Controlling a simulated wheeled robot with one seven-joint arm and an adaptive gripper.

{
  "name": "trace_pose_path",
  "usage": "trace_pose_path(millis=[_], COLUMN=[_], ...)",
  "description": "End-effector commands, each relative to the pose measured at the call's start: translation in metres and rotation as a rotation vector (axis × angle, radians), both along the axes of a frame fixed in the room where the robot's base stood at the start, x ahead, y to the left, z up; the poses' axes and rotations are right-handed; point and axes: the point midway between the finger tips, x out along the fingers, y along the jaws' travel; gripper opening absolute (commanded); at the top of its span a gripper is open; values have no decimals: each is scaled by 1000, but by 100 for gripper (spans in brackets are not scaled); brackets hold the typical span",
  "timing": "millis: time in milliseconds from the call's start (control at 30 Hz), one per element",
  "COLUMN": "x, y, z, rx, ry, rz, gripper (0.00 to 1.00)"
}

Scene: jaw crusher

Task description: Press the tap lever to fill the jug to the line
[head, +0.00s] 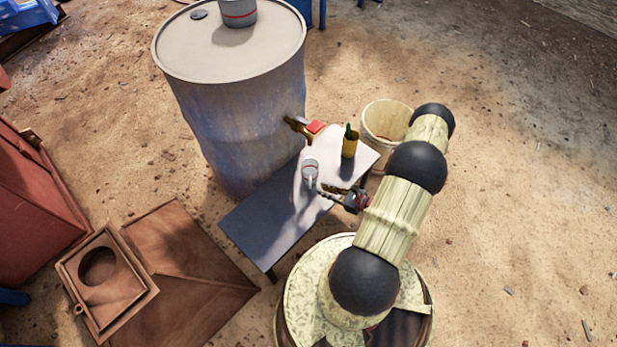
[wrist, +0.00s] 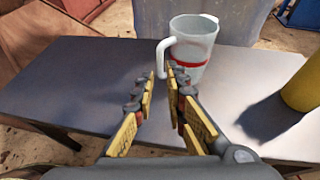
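A pale jug (head: 310,170) with a handle stands upright on the small table (head: 262,222), below and in front of the drum's tap (head: 299,127) with its red lever (head: 316,127). In the wrist view the jug (wrist: 197,48) shows a red line around it; I cannot tell any water level. My gripper (head: 322,188) is just on the near side of the jug. In the wrist view my gripper's fingers (wrist: 161,75) are apart, with the lower part of the jug handle (wrist: 161,58) at or just beyond the gap between the tips.
A blue-grey drum (head: 235,120) stands behind the table, with another container (head: 238,12) on top. A yellow container (head: 349,146) with a dark green top stands right of the jug. A cream bucket (head: 385,118) stands behind the table's right end. The table's left part is clear.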

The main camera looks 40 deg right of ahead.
Motion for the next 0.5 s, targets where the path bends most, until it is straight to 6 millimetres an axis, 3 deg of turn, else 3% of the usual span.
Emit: trace_pose_path(millis=[500], x=[54], y=[14], z=[-24], rx=[0], ry=[0], rz=[4], gripper=[14])
